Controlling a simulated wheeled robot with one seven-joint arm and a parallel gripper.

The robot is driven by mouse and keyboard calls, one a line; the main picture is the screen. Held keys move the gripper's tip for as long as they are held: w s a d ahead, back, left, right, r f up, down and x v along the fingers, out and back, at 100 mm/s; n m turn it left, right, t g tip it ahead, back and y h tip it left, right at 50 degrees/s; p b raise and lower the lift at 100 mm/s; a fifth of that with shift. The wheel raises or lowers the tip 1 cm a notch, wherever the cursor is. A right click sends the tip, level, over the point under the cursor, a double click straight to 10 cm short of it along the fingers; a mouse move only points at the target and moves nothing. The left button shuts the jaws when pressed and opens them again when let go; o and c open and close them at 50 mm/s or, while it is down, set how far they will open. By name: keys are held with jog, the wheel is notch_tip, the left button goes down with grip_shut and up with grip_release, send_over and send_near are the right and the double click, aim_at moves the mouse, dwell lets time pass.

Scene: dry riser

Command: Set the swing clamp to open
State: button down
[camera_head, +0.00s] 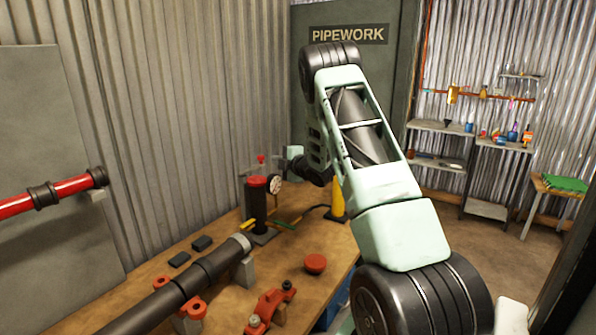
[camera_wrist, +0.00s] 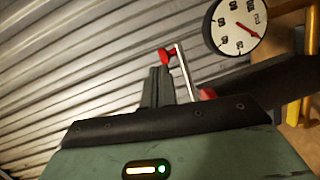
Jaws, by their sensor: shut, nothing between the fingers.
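My gripper (camera_wrist: 158,86) is shut and empty, its dark fingers together in the middle of the wrist view. A thin metal bar with a red knob (camera_wrist: 166,56) shows just beside and beyond the fingertips; I cannot tell whether they touch. The head view shows a red-topped black cylinder (camera_head: 256,204) with a round gauge (camera_head: 275,185) on the bench, near my wrist. An orange-red hinged clamp (camera_head: 270,302) lies at the bench's front. I cannot tell for certain which part is the swing clamp, nor its setting.
A long black pipe (camera_head: 188,285) rests on supports along the wooden bench (camera_head: 225,295). A yellow cylinder (camera_head: 338,201) stands behind. A corrugated wall (camera_head: 190,110) closes the left side.

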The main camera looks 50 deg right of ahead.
jog(key=b+v, duration=0.3)
jog(key=v, duration=0.9)
jog(key=shift+s+b, duration=0.3)
jog(key=shift+b, duration=0.05)
